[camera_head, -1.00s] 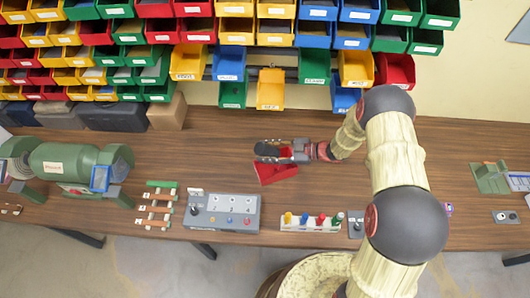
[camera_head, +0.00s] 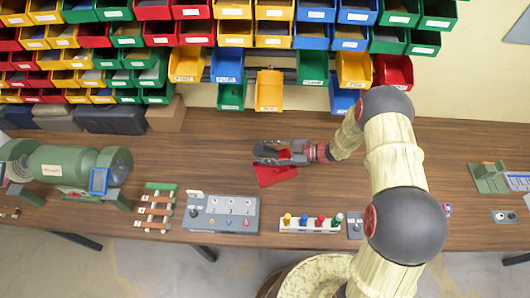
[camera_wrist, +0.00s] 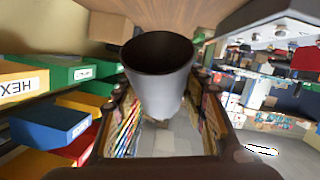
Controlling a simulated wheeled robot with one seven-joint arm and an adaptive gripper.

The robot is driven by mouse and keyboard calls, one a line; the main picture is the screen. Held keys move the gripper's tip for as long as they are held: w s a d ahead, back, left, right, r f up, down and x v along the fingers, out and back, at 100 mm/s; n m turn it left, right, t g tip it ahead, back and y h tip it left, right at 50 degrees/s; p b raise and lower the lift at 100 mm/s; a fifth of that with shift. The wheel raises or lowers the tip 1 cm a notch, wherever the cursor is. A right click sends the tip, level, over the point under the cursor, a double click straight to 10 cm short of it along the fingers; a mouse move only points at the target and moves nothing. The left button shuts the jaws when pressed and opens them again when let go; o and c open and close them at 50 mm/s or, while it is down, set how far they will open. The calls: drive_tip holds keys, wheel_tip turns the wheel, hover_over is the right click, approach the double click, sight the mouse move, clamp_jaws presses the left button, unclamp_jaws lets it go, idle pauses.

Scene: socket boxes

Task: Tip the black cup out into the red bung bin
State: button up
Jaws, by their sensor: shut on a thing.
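My gripper (camera_head: 265,153) is shut on the black cup (camera_wrist: 160,92), which sits between the two fingers in the wrist view. The cup looks dark grey outside. Its dark mouth points toward the brown table top at the top of that view, so it appears tipped over. I see no contents in the mouth. In the head view the cup is hard to tell from the dark fingers. The red bin (camera_head: 275,179) is on the table directly below my gripper in the head view, partly covered by it. Its inside is mostly hidden.
Racks of coloured bins (camera_head: 235,62) hang behind the table. A grey control box (camera_head: 222,213) and a white rack of coloured pegs (camera_head: 311,224) lie along the front edge. A green machine (camera_head: 70,164) stands at the left. The table (camera_head: 200,150) left of the red bin is clear.

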sight(265, 147)
drive_tip(key=shift+r+p, duration=1.65)
drive_tip(key=shift+r, duration=0.9)
drive_tip(key=shift+r+h+p, duration=0.35)
drive_tip(key=shift+h+p, duration=0.25)
drive_tip(key=shift+p, duration=0.3)
drive_tip(key=h+p, duration=0.1)
drive_tip(key=p, duration=0.1)
drive_tip(key=n+h+p, duration=0.1)
drive_tip(key=h+p, duration=0.1)
drive_tip(key=shift+a+r+p, duration=0.1)
drive_tip(key=shift+r+p, duration=0.2)
drive_tip(key=shift+r, duration=0.1)
drive_tip(key=shift+n+h+p, duration=0.3)
drive_tip(key=shift+h+p, duration=0.4)
drive_tip(key=shift+h, duration=0.2)
drive_tip(key=shift+t+h, duration=0.3)
drive_tip(key=shift+r+n+h+p, duration=0.4)
drive_tip(key=shift+h+p, duration=0.7)
drive_tip(key=shift+p, duration=0.05)
drive_tip(key=shift+a+r+t+h, duration=0.15)
drive_tip(key=shift+t+h, duration=0.25)
drive_tip(key=shift+h, duration=0.5)
drive_tip(key=h, duration=0.2)
drive_tip(key=shift+d+r+n+h, duration=0.1)
drive_tip(key=shift+d+n+h, duration=0.1)
drive_tip(key=shift+n+h, duration=0.2)
